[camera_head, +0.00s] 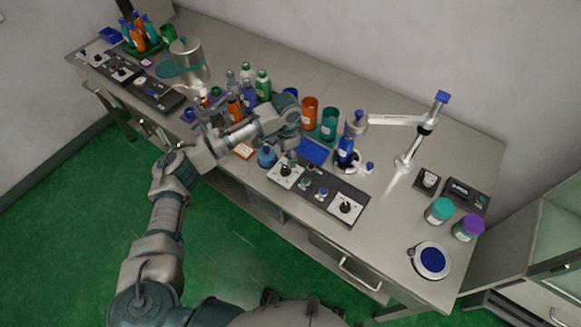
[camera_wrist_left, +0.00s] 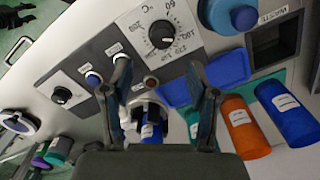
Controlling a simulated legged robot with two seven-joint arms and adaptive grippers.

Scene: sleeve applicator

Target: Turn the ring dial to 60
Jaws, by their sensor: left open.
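The ring dial (camera_head: 285,170) is a black knob on a white plate, on the left end of the dark control panel (camera_head: 318,193). In the left wrist view the dial (camera_wrist_left: 163,35) shows a "60" mark at its upper right and other numbers around it. I cannot read its pointer setting surely. My left gripper (camera_head: 290,150) is over the back edge of the panel, close to the dial. In the left wrist view its two fingers (camera_wrist_left: 158,68) are spread and empty, and the dial lies beyond the tips, not between them. My right gripper is not in view.
A second dial (camera_head: 346,207) and small buttons (camera_head: 321,194) share the panel. A blue-capped bottle (camera_head: 267,157) and a blue tray (camera_head: 313,151) stand close to the gripper. Orange (camera_head: 309,112) and teal (camera_head: 329,124) cups stand behind.

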